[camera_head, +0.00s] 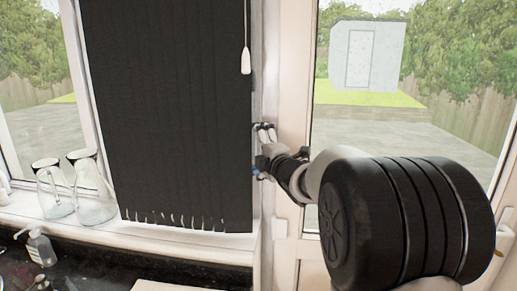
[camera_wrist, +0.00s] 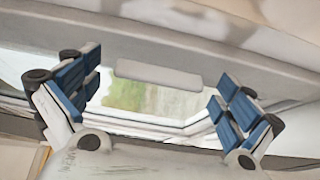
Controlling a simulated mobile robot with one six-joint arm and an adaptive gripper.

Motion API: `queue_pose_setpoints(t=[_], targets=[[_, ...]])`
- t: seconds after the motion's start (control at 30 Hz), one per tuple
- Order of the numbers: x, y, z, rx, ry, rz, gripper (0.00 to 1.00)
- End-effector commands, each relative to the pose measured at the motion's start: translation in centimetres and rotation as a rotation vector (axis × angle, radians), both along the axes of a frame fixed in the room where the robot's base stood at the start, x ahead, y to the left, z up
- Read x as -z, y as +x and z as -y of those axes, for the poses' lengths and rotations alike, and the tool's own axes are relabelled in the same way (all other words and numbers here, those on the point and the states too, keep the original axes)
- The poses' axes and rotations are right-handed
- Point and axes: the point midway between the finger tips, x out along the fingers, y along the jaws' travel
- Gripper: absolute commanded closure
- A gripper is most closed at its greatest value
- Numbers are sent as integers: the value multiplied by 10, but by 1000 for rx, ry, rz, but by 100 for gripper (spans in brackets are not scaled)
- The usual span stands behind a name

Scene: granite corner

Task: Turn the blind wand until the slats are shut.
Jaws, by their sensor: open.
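The dark vertical blind (camera_head: 165,110) hangs over the window in the head view. Its slats look side by side with hardly any gaps, and their bottom ends are uneven. The white wand (camera_head: 246,61) hangs from a thin cord at the blind's upper right edge. My gripper (camera_head: 265,132) is below and right of the wand, beside the blind's right edge and apart from the wand. In the wrist view, my gripper (camera_wrist: 160,97) is open, with its blue-padded fingers wide apart. A pale rounded bar (camera_wrist: 158,75) shows beyond them; I cannot tell what it is.
Glass jugs (camera_head: 93,192) stand on the white sill (camera_head: 170,243) at the left. A soap bottle (camera_head: 40,248) stands on the dark counter (camera_head: 95,268). A white-framed glass door (camera_head: 292,100) is right of the blind, behind my arm.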

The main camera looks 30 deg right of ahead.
Motion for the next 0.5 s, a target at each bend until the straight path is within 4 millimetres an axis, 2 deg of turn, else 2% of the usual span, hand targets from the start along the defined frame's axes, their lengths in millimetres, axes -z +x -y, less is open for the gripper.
queue_pose_setpoints(t=[0.17, 0.5], targets=[[-1, -16, 0, 2, -1, 0, 1], [-1, -87, -2, 4, -1, 1, 1]])
